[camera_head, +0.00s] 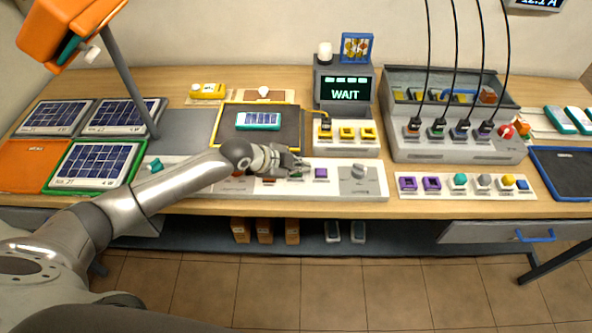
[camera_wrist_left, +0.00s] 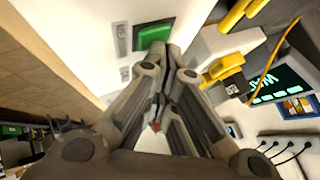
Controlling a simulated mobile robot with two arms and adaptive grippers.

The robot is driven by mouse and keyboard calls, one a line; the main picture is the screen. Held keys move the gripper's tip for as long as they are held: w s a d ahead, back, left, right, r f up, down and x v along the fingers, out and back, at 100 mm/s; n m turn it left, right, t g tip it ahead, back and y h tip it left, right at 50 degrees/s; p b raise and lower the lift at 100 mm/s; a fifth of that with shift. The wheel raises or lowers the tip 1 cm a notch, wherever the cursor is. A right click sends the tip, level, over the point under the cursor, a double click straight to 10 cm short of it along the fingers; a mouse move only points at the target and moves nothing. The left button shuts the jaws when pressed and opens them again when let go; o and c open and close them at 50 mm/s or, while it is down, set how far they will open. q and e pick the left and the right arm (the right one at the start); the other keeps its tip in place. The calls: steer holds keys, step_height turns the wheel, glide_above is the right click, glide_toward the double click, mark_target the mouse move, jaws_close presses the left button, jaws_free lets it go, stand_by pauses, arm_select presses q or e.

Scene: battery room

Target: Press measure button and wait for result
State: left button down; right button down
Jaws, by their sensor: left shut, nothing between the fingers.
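My left gripper (camera_head: 298,166) is shut and empty over the white button panel (camera_head: 338,192) at the table's front edge. In the left wrist view its closed fingertips (camera_wrist_left: 158,52) are at the near edge of a square green button (camera_wrist_left: 154,34). I cannot tell whether they touch it. The label beside the button is too small to read. In the head view the gripper mostly hides this button. The dark display (camera_head: 345,90) behind the panel reads WAIT in green; it also shows tilted in the wrist view (camera_wrist_left: 276,86). My right gripper is not in view.
A blue battery cell (camera_head: 258,120) lies on the yellow-edged dark mat (camera_head: 229,131). A purple button (camera_head: 321,173) and a grey knob (camera_head: 359,170) are right of my gripper. Solar panels stand left; a grey unit (camera_head: 455,151) with hanging cables stands right.

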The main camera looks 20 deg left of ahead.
mark_target(298, 174)
arm_select(q)
steer(key=shift+r, duration=0.1)
steer(key=shift+r+p, duration=0.65)
steer(key=shift+r, duration=0.15)
step_height(298, 174, up, 5)
steer(key=p, duration=0.4)
stand_by(0.6)
